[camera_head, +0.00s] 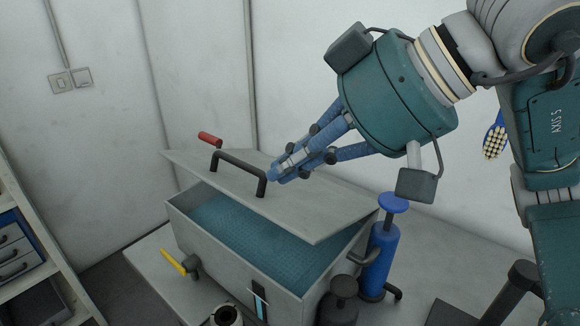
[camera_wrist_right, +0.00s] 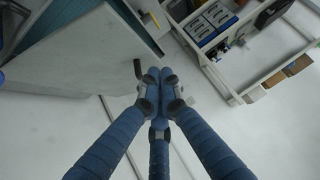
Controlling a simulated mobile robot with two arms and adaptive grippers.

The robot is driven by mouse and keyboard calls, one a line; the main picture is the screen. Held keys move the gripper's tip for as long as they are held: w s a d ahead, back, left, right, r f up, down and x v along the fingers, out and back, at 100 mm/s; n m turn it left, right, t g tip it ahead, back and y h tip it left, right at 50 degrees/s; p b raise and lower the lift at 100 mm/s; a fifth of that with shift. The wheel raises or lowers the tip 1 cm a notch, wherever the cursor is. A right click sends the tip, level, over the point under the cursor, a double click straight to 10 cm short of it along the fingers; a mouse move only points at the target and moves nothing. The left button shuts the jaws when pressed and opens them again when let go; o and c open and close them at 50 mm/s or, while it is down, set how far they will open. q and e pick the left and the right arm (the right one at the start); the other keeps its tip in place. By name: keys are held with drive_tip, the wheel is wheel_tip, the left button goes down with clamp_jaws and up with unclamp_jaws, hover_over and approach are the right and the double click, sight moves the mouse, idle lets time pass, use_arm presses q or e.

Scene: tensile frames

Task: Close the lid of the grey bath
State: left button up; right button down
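The grey bath (camera_head: 235,268) stands on a pale bench, with blue-green liquid or lining (camera_head: 255,240) showing inside. Its grey lid (camera_head: 300,212) is partly open, tilted above the bath with a gap along the front. A dark bar handle (camera_head: 238,163) is fixed on the lid. My right gripper (camera_head: 272,178) has its blue fingers drawn together, tips beside the right end of the handle; I cannot tell whether they touch it. In the right wrist view the closed fingertips (camera_wrist_right: 155,72) are beside the dark handle (camera_wrist_right: 138,68), with nothing seen between them. My left gripper is out of view.
A blue pump-like cylinder (camera_head: 380,255) stands close to the bath's right side. A yellow-handled tap (camera_head: 175,262) sticks out at its front left. A red grip (camera_head: 209,139) shows behind the lid. A shelf with blue drawers (camera_head: 14,245) is at left. Walls stand behind.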

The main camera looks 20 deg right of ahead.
drive_tip(key=w+d+r+m+g+h+p, duration=0.1)
drive_tip(key=w+d+r+m+g+p, duration=0.15)
drive_tip(key=m+g+p, duration=0.4)
drive_tip(key=w+d+r+m+g+h+p, duration=0.1)
drive_tip(key=d+r+m+g+h+p, duration=0.2)
drive_tip(key=m, duration=0.7)
drive_tip(key=y+b, duration=0.1)
drive_tip(key=b, duration=0.1)
approach(285, 224)
drive_tip(key=shift+m+t, duration=0.25)
drive_tip(key=shift+m, duration=0.1)
drive_tip(key=x, duration=0.5)
drive_tip(key=shift+s+f, duration=0.1)
drive_tip(key=shift+s, duration=0.15)
drive_tip(key=shift+p+x, duration=0.4)
drive_tip(key=shift+x, duration=0.45)
drive_tip(key=shift+a+f, duration=0.1)
